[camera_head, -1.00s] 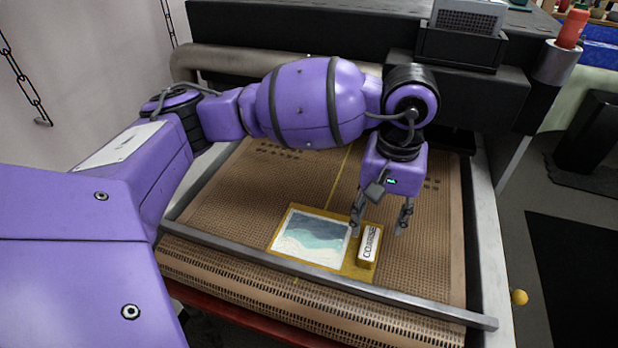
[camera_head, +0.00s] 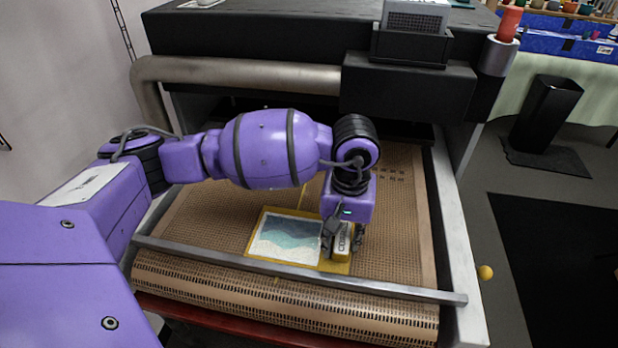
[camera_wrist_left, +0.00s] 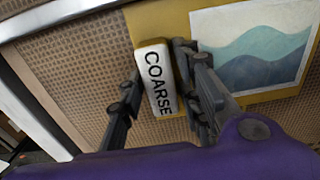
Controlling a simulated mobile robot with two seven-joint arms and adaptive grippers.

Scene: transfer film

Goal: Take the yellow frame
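The yellow frame (camera_head: 253,243) lies flat on the perforated brown belt, around a picture of blue-green waves (camera_head: 288,239). A raised block labelled COARSE (camera_head: 342,243) stands at its right end, yellow on the sides with a white top. My left gripper (camera_head: 341,246) reaches down over this block with one finger on each side. My right gripper is not in view.
A metal bar (camera_head: 300,270) crosses the belt (camera_head: 395,225) just in front of the frame. A dark machine housing (camera_head: 270,35) and a pipe (camera_head: 240,75) stand behind. A metal side rail (camera_head: 455,230) bounds the belt on the right. A small yellow ball (camera_head: 485,272) is beyond it.

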